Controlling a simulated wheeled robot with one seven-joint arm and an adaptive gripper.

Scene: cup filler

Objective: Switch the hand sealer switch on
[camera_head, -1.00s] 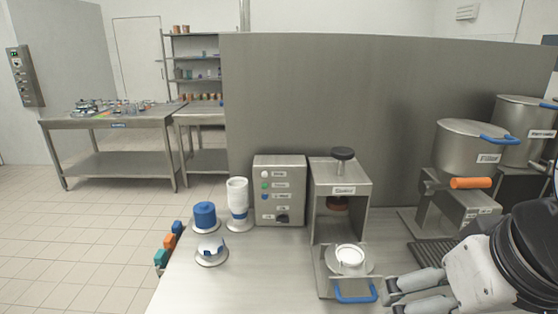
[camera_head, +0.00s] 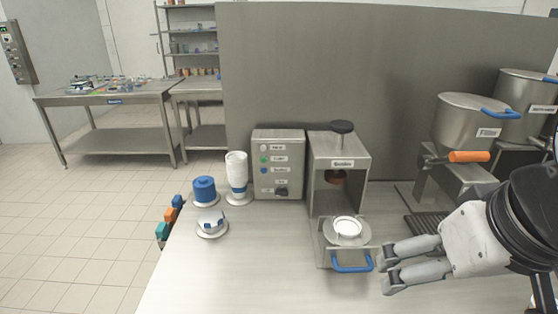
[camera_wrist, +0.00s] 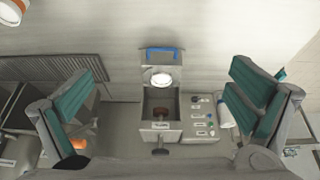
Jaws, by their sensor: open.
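The hand sealer (camera_head: 338,170) is a steel box with a black knob on top and a blue-handled tray (camera_head: 347,232) holding a white round piece at its front. To its left stands a grey control box (camera_head: 278,166) with small lights, labels and a black rotary switch (camera_head: 282,191) at its lower right. Which label names the switch is too small to read. My gripper (camera_head: 386,268) is open and empty, right of the sealer's tray, above the table. In the wrist view the sealer (camera_wrist: 160,105) and control box (camera_wrist: 203,118) lie between the open fingers.
A white cylinder (camera_head: 237,170), a blue-topped holder (camera_head: 204,190) and another small holder (camera_head: 211,223) stand left of the control box. Steel pots (camera_head: 470,121) and an orange handle (camera_head: 468,157) are at right. The table front (camera_head: 250,265) is clear.

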